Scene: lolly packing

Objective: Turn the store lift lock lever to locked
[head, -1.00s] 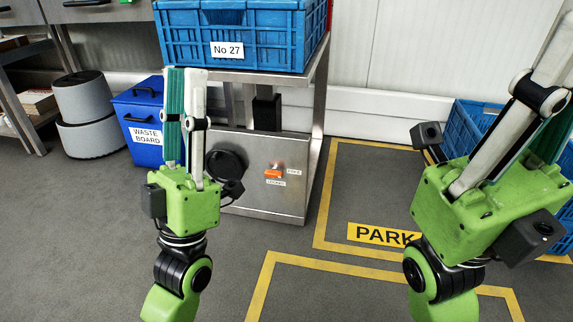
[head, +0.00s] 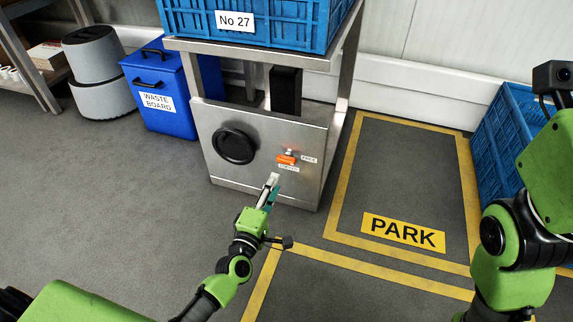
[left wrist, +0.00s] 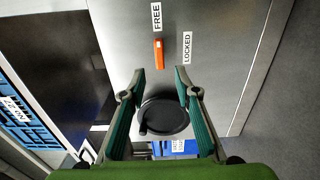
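The small orange lock lever (head: 286,160) sits on the front steel panel of the store lift (head: 222,178). In the left wrist view the lever (left wrist: 158,53) lies in line with the FREE label (left wrist: 156,16), and the LOCKED label (left wrist: 187,48) is beside it. My left gripper (head: 272,180) is just below and left of the lever in the head view. Its two fingers (left wrist: 161,73) are apart and empty, with the lever ahead of the gap between them and no contact visible. My right gripper is out of the head view; only its arm shows.
A black round wheel (head: 234,145) is left of the lever. A blue No 27 crate (head: 285,22) stands on the lift. A blue waste board bin (head: 160,100) is at left. A yellow-edged PARK area (head: 403,232) and another blue crate (head: 498,130) are at right.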

